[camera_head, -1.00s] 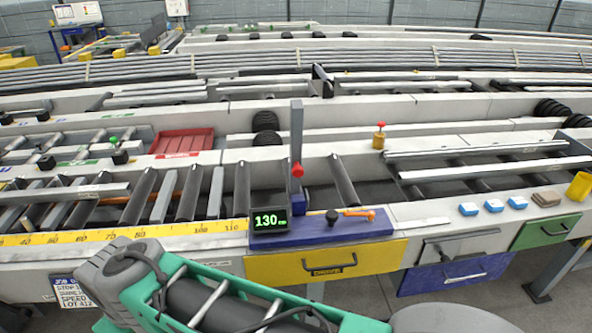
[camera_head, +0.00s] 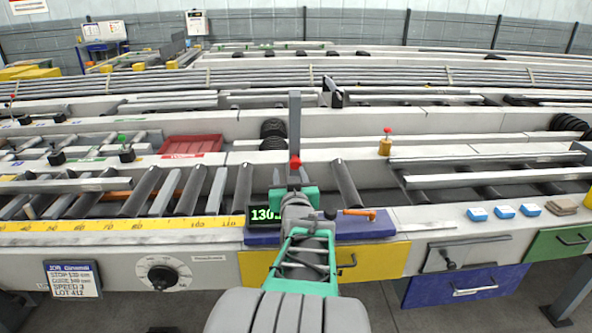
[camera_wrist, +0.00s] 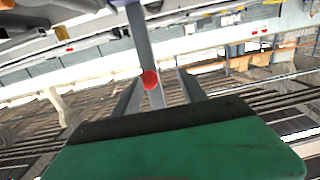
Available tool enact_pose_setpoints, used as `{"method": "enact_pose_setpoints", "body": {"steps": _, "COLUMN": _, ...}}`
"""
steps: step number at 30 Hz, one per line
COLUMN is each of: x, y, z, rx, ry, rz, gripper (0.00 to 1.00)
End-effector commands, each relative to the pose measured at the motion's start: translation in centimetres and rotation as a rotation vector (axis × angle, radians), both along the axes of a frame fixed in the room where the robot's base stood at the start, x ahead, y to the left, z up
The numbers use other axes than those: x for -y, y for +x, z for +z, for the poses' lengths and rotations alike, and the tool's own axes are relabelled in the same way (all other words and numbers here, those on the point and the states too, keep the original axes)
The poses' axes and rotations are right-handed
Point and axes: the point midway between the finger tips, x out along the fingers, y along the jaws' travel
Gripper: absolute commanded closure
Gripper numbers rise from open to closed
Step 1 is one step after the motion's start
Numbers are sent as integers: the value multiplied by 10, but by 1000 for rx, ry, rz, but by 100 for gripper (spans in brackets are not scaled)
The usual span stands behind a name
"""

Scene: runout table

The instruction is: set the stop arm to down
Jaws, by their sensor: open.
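The stop arm (camera_head: 295,115) is a grey bar standing upright behind the blue base plate (camera_head: 365,228), with a red knob (camera_head: 295,162) on its near face. My gripper (camera_head: 293,187) is in front of the bar, just below the knob in the head view, and hides the bar's lower part. In the wrist view my gripper (camera_wrist: 160,90) is open and empty, its two fingers pointing toward the bar. The red knob (camera_wrist: 150,79) and the bar (camera_wrist: 138,35) show between the fingertips. I cannot tell whether the fingers reach the knob.
A display reading 130 (camera_head: 264,215) is beside my arm, partly covered. An orange-handled lever (camera_head: 360,214) lies to the right on the blue plate. Rollers (camera_head: 140,190) and a yellow scale (camera_head: 120,225) run left. A yellow drawer (camera_head: 385,262) is below.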

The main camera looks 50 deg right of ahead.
Motion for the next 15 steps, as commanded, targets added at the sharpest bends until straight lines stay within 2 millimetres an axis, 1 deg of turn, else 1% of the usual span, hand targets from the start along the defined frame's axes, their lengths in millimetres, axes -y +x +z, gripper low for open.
{"method": "enact_pose_setpoints", "body": {"steps": 1, "x": 10, "y": -9, "z": 2, "rx": 21, "ry": -19, "rz": -25, "gripper": 50}}
{"method": "enact_pose_setpoints", "body": {"steps": 3, "x": 17, "y": -13, "z": 6, "rx": 36, "ry": -35, "rz": -40, "gripper": 50}}
{"method": "enact_pose_setpoints", "body": {"steps": 4, "x": 20, "y": -12, "z": 8, "rx": 38, "ry": -37, "rz": -42, "gripper": 50}}
{"method": "enact_pose_setpoints", "body": {"steps": 8, "x": 35, "y": 3, "z": 8, "rx": 37, "ry": -36, "rz": -40, "gripper": 50}}
{"method": "enact_pose_setpoints", "body": {"steps": 12, "x": 56, "y": 21, "z": 8, "rx": 36, "ry": -35, "rz": -40, "gripper": 50}}
{"method": "enact_pose_setpoints", "body": {"steps": 15, "x": 66, "y": 31, "z": 9, "rx": 36, "ry": -36, "rz": -39, "gripper": 50}}
